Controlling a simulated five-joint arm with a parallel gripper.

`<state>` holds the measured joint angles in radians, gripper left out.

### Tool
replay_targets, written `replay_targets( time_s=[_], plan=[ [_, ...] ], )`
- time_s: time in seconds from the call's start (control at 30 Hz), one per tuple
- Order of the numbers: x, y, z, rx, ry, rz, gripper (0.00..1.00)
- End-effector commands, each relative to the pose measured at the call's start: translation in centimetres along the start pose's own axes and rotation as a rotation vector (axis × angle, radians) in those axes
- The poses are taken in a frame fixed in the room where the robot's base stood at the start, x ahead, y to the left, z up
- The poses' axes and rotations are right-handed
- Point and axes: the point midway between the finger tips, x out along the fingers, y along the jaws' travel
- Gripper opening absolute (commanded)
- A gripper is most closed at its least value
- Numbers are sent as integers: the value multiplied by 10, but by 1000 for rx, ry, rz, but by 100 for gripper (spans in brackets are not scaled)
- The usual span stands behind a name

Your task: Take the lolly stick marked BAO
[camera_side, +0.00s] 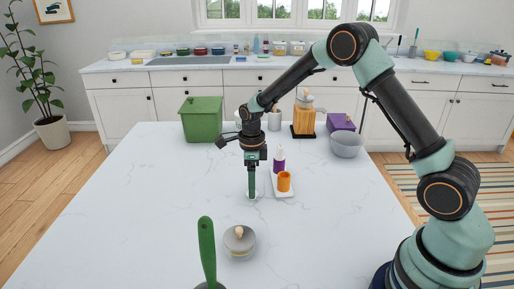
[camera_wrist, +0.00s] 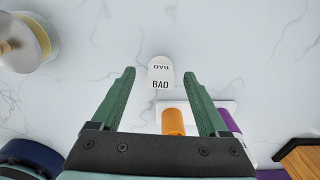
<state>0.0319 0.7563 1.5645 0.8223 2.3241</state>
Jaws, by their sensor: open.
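The white lolly stick marked BAO (camera_wrist: 161,83) shows in the wrist view as a short, rounded white piece. It bears BAO twice, once upright and once upside down. My gripper (camera_wrist: 159,73) is open, with one green finger on each side of the stick and a gap on both sides. In the side view my gripper (camera_side: 251,196) points straight down, low over the white table. A small pale shape shows at its fingertips there, too small to read. I cannot tell how high the fingertips are above the table.
A lidded jar (camera_side: 239,243) and a green handle (camera_side: 207,250) are in front. A green bin (camera_side: 202,122) and grey bowl (camera_side: 347,146) stand behind. The table's left is clear.

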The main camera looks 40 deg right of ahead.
Motion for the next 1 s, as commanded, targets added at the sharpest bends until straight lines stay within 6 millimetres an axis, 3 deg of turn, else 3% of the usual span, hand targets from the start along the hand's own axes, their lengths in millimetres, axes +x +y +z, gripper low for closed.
replay_targets(
  time_s=[0.27,0.3,0.4,0.5,0.83,1.0],
  plan=[
    [4,0,0,0,-2,-2,78],
    [4,0,0,0,-1,-2,70],
    [4,0,0,0,-1,-2,32],
    [4,0,0,0,-1,-1,0],
    [2,0,0,0,-2,-2,0],
    [-11,-1,1,0,-3,-3,0]
  ],
)
